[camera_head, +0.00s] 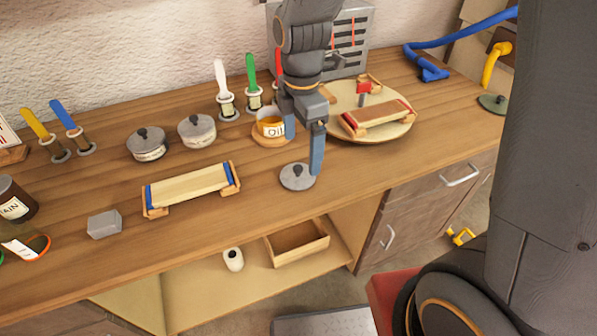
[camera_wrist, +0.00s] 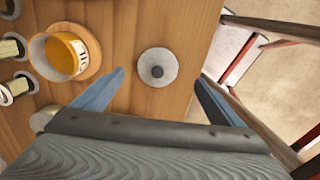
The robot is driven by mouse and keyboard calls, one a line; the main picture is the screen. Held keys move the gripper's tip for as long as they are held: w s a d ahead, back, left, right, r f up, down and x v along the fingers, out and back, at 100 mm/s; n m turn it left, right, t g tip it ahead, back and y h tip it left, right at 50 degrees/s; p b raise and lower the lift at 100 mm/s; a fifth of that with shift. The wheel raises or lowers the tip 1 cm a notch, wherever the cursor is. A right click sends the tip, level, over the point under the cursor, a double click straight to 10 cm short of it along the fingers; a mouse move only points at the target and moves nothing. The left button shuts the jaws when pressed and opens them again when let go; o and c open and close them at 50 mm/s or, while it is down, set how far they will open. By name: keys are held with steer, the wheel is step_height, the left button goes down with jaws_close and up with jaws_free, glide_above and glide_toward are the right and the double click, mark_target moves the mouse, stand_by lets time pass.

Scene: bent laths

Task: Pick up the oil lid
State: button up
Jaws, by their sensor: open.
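The oil lid is a round grey lid (camera_head: 297,177) with a dark knob, lying flat near the front edge of the workbench. In the wrist view the lid (camera_wrist: 157,68) shows between and a little beyond the fingertips. My gripper (camera_head: 304,157) is open and empty, above the bench and close to the lid. Its two blue fingers also show in the wrist view (camera_wrist: 160,78), spread wide. The uncovered oil pot (camera_head: 271,127), orange inside with an "Oil" label, stands behind the lid; it also shows in the wrist view (camera_wrist: 62,57).
Two lidded grey pots (camera_head: 197,131) stand left of the oil pot. Brushes in holders (camera_head: 226,101) stand behind. A round wooden board (camera_head: 385,131) with a clamped lath is at right. A lath in a wooden jig (camera_head: 188,188) lies at left. Bench (camera_head: 262,205) around the lid is clear.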

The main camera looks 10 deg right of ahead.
mark_target(299, 167)
steer(key=shift+w+a+n, duration=0.1)
steer(key=shift+a+n, duration=0.2)
steer(key=shift+n, duration=0.1)
steer(key=shift+a+f, duration=0.1)
steer(key=shift+f, duration=0.05)
steer(key=shift+d+f+p, duration=0.2)
steer(key=shift+f+p, duration=1.05)
steer(key=shift+f, duration=2.5)
steer(key=shift+c, duration=0.3)
steer(key=c, duration=1)
